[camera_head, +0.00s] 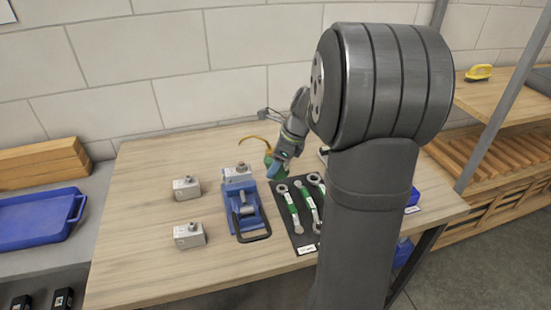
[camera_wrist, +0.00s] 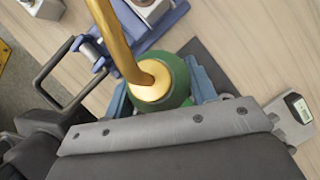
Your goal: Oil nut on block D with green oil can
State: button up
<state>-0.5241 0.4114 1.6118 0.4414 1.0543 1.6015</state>
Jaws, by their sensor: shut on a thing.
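My gripper (camera_head: 276,168) is shut on the green oil can (camera_wrist: 178,80), between its two blue fingers. The can's curved brass spout (camera_head: 254,140) points left in the head view, above the table behind the blue vise. Grey blocks with nuts on top stand on the table: one at the back left (camera_head: 186,188), one at the front left (camera_head: 189,236), and one at the back end of the vise (camera_head: 237,171). Their labels are too small to read, so I cannot tell which is block D. The spout tip is apart from the blocks and out of the wrist view.
The blue vise (camera_head: 243,205) with a black handle stands mid-table, left of my gripper. A dark mat (camera_head: 304,240) with several green-handled wrenches lies to its right. A blue tray (camera_head: 38,221) is at far left. The table's left front is clear.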

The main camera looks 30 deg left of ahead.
jog(key=shift+w+d+f+t+h, duration=0.1)
jog(key=shift+d+f+t+h, duration=0.2)
jog(key=shift+h, duration=0.5)
jog(key=shift+w+d+r+t+h, duration=0.1)
jog(key=shift+r+t+h, duration=0.2)
jog(key=shift+h, duration=0.6)
jog(key=shift+d+r+t+h, duration=0.1)
jog(key=shift+r+t+h, duration=0.15)
jog(key=shift+h, duration=0.65)
jog(key=w+d+f+n, duration=0.1)
jog(key=w+d+n, duration=0.6)
jog(key=w+d, duration=0.7)
jog(key=w+d+f+n, duration=0.1)
jog(key=w+d+n, duration=0.3)
jog(key=w+d, duration=0.2)
jog(key=w+d+f+n+y, duration=0.1)
jog(key=w+d+n, duration=0.2)
jog(key=w+d, duration=0.3)
jog(key=d, duration=0.5)
jog(key=shift+f+n, duration=0.3)
jog(key=shift+n, duration=0.1)
jog(key=shift+w, duration=0.1)
